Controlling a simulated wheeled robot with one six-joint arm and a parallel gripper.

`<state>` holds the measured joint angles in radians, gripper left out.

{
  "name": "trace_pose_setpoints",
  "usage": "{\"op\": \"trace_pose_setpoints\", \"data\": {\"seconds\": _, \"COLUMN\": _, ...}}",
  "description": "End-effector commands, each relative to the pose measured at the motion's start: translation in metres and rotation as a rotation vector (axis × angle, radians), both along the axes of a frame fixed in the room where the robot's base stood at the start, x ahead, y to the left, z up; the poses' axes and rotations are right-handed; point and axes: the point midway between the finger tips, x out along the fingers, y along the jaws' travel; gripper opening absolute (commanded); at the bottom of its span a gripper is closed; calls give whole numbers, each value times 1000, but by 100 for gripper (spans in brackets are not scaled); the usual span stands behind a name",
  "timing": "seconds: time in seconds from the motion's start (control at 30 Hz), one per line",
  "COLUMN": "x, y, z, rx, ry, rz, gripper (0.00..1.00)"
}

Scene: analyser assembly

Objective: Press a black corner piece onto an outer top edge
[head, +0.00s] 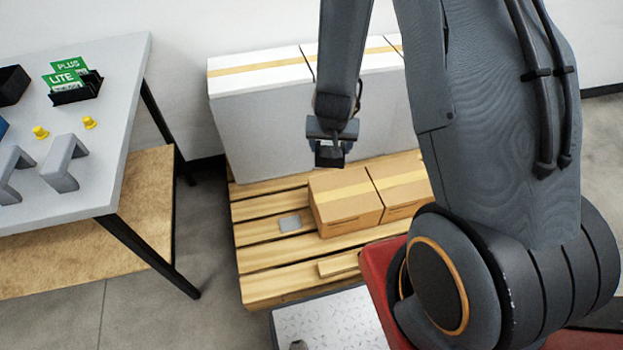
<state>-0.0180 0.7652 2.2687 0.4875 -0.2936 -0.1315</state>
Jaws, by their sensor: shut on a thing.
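My gripper (331,140) hangs from my arm near the middle of the head view, pointing down. It is shut on a small dark piece, which looks like the black corner piece (329,156); its exact shape is hard to tell. The gripper and piece appear in front of the tall white boxes (262,125) and above the small brown boxes (345,205). The white boxes stand in a row at the back of the pallet, with tan tape along their tops. No contact between the piece and a box edge can be made out.
A wooden pallet (258,257) carries the boxes and a small grey plate (290,223). A grey table (95,180) at left holds grey handles (63,163), yellow knobs (89,122) and a black card holder (76,95). A patterned white panel (325,322) lies at the bottom.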

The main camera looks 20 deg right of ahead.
Motion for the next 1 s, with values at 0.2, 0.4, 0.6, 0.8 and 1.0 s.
{"op": "trace_pose_setpoints", "data": {"seconds": 0.2, "x": 29, "y": -10, "z": -37, "rx": 0, "ry": 0, "rz": -225, "gripper": 47}}
{"op": "trace_pose_setpoints", "data": {"seconds": 0.4, "x": 45, "y": -18, "z": -71, "rx": 0, "ry": 0, "rz": -443, "gripper": 47}}
{"op": "trace_pose_setpoints", "data": {"seconds": 0.6, "x": 55, "y": -16, "z": -116, "rx": -2, "ry": 1, "rz": -707, "gripper": 47}}
{"op": "trace_pose_setpoints", "data": {"seconds": 0.8, "x": 56, "y": 2, "z": -168, "rx": -1, "ry": 2, "rz": -995, "gripper": 47}}
{"op": "trace_pose_setpoints", "data": {"seconds": 1.0, "x": 54, "y": 22, "z": -198, "rx": -2, "ry": 1, "rz": -1179, "gripper": 47}}
